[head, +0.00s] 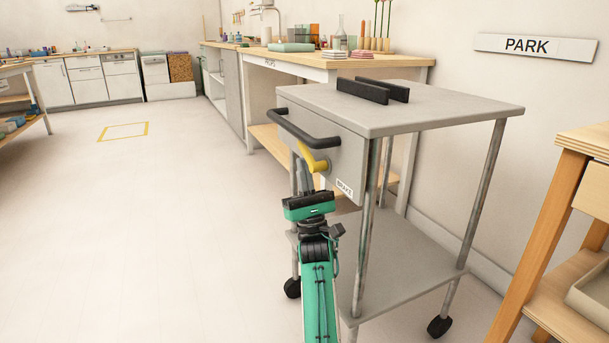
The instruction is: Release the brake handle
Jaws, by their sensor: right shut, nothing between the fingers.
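The yellow brake handle (312,159) sits on the front panel of a grey wheeled cart (450,108), beside a label reading BRAKE (344,188). Its arm slants up and to the left from a round hub. My right gripper (304,176), on a green arm, is just below and left of the handle. Its fingers point up and are shut with nothing between them. The fingertips look close to the handle, but I cannot tell whether they touch it. My left gripper is not in view.
A black push bar (303,130) crosses the panel above the handle. Two black rails (373,91) lie on the cart top. A PARK sign (535,46) hangs on the wall behind. A wooden shelf (565,215) stands close on the right. The floor at left is clear, with a yellow outlined rectangle (124,138).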

